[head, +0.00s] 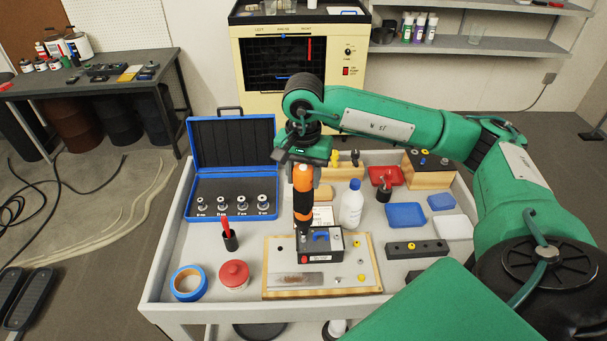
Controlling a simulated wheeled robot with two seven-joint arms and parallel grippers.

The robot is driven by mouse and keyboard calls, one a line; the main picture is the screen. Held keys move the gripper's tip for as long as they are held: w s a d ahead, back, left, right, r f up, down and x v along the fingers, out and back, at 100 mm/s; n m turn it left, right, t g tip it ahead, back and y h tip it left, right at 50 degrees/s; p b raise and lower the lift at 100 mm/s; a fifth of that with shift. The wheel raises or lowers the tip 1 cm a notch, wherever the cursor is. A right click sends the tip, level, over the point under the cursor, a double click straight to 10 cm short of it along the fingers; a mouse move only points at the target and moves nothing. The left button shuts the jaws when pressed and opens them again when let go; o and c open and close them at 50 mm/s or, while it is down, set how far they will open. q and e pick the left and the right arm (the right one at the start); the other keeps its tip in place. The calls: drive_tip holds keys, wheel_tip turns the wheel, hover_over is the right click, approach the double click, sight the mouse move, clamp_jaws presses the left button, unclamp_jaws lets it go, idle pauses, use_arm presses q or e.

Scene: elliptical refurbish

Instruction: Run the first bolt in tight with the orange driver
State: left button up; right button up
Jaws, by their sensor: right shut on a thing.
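My right gripper (304,168) comes down from above at the middle of the cart, shut on the orange driver (303,193). The driver is orange and black and stands roughly upright. Its lower end meets the dark block (327,247) on the wooden board, near that block's left side. The bolt under the driver is hidden, so I cannot tell how far in it sits. The dark block has a blue piece on top and a red spot on its front. My left gripper is not in view.
The wooden board (274,267) lies on the grey cart (158,276). A blue socket case (235,213) stands open at left. A white bottle (351,204) is close to the driver's right. Blue tape (188,284), a red tin (234,274) and blue trays (405,216) stand around.

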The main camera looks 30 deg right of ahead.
sight(303, 166)
drive_tip(key=shift+r, duration=1.6)
drive_tip(key=shift+r+p, duration=1.25)
drive_tip(key=shift+r, duration=1.7)
